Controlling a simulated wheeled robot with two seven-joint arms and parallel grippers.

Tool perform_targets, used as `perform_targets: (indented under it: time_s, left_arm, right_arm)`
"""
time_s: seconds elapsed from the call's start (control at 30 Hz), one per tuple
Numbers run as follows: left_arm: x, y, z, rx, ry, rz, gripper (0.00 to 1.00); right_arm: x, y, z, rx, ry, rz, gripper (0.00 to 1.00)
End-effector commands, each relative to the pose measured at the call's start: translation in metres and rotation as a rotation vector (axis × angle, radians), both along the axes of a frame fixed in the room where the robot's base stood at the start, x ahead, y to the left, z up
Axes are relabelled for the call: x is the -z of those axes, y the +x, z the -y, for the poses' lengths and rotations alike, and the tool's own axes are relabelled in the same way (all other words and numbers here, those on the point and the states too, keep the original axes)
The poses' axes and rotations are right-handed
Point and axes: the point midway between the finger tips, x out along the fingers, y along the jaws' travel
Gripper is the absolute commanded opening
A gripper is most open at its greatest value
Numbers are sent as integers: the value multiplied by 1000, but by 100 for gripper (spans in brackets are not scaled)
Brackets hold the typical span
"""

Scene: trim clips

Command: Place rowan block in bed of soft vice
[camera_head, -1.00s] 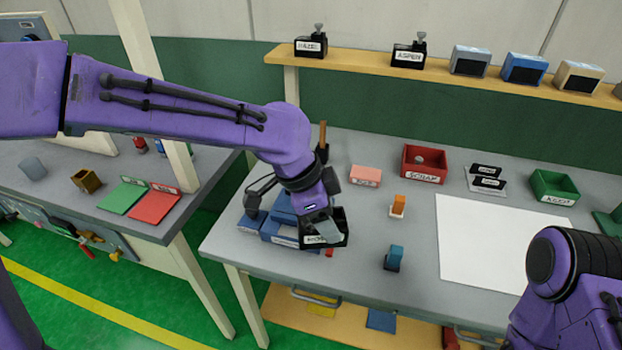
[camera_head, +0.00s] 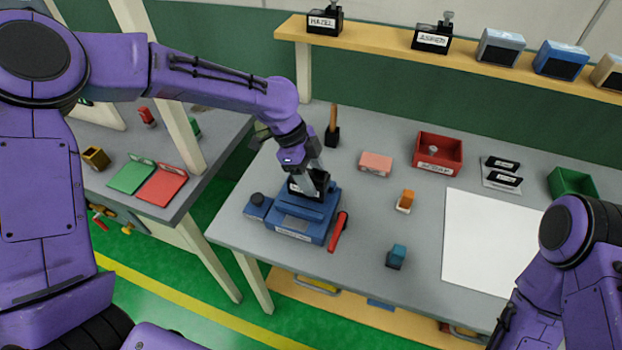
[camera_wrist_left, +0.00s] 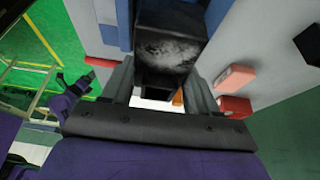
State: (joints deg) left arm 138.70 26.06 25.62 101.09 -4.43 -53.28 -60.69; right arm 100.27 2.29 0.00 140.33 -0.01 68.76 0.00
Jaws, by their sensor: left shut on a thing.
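The soft vice (camera_head: 285,222) is a blue block-shaped fixture with a white label and a red handle (camera_head: 338,232), on the left part of the bench. My left gripper (camera_head: 308,184) is shut on a black block with a pale label, partly hidden by the fingers; I cannot read its name. The block is at the rear of the vice top; whether it touches the bed I cannot tell. In the left wrist view the dark block (camera_wrist_left: 168,50) sits between the fingers, with blue vice parts (camera_wrist_left: 110,22) beside it. My right gripper is out of view.
A hammer-like tool (camera_head: 332,128) stands behind the vice. A pink block (camera_head: 376,163), red bin (camera_head: 438,153), orange piece (camera_head: 405,200) and blue-teal piece (camera_head: 397,257) lie to the right. A white sheet (camera_head: 495,240) is further right. Labelled black blocks stand on the shelf (camera_head: 380,41).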

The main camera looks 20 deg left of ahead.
Motion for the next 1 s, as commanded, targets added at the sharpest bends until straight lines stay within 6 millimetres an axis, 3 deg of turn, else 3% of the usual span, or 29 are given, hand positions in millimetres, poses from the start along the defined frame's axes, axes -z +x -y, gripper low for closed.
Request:
perform_targets:
  time_s: [0.2, 0.5, 0.53, 0.6, 0.87, 1.0]
  left_arm:
    - [31, 2, -4, -1, 1, -3, 24]
    - [37, 2, -3, 0, 1, 0, 24]
    - [37, 2, -4, -1, 1, 0, 66]
    - [36, 2, -3, -1, 1, 0, 85]
    - [36, 2, -3, -1, 1, 0, 85]
    - [25, 3, -8, -2, 0, 3, 85]
  right_arm:
    - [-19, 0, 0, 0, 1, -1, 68]
    - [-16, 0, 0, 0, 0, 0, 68]
    - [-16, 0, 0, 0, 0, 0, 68]
    - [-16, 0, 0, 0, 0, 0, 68]
    - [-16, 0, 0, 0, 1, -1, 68]
    - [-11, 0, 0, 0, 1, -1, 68]
